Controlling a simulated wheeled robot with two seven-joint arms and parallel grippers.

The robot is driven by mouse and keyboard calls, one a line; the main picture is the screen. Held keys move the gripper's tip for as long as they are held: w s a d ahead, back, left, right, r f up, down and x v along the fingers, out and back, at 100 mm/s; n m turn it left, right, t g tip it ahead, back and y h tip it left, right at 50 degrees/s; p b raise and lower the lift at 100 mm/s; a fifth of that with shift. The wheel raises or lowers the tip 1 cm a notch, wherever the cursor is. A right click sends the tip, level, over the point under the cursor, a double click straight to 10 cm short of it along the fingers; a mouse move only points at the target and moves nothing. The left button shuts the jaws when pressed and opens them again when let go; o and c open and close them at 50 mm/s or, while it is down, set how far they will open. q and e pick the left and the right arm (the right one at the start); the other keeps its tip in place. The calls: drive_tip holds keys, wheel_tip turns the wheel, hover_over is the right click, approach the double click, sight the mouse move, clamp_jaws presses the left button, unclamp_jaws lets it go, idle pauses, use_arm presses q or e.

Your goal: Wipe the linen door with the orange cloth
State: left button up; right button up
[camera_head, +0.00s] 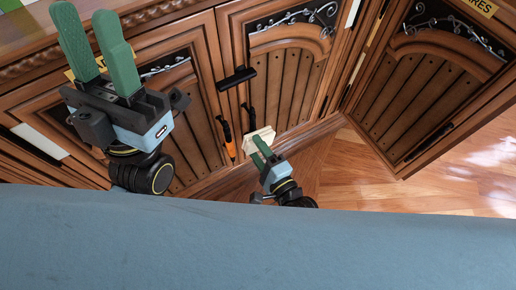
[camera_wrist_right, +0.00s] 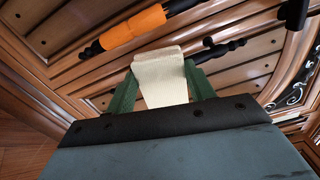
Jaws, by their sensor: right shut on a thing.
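My right gripper (camera_head: 258,143) is low in front of the middle cabinet doors, shut on a cream-coloured block-like thing (camera_head: 265,135). In the right wrist view this cream thing (camera_wrist_right: 165,72) sits between the green fingers, close to the door. An orange thing (camera_head: 231,148) is at the lower end of a dark door handle; it also shows in the right wrist view (camera_wrist_right: 134,26). I cannot tell if it is the cloth. My left gripper (camera_head: 83,14) is raised at the left, open and empty. No label reading linen is legible.
Panelled wooden doors fill the back, with a middle door (camera_head: 285,85) and a right door (camera_head: 425,95) at an angle. A black handle (camera_head: 237,78) sticks out. A label ending in "ARES" (camera_head: 480,5) is at top right. The wooden floor (camera_head: 460,180) is clear at the right.

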drive_tip(key=shift+f, duration=0.5)
drive_tip(key=shift+p+v, duration=0.4)
drive_tip(key=shift+v, duration=2.65)
drive_tip(key=shift+s+p, duration=0.1)
drive_tip(key=shift+p, duration=0.2)
drive_tip(key=v, duration=0.2)
drive_tip(key=shift+s+d+r, duration=0.1)
drive_tip(key=shift+s+d, duration=0.15)
drive_tip(key=shift+s, duration=0.05)
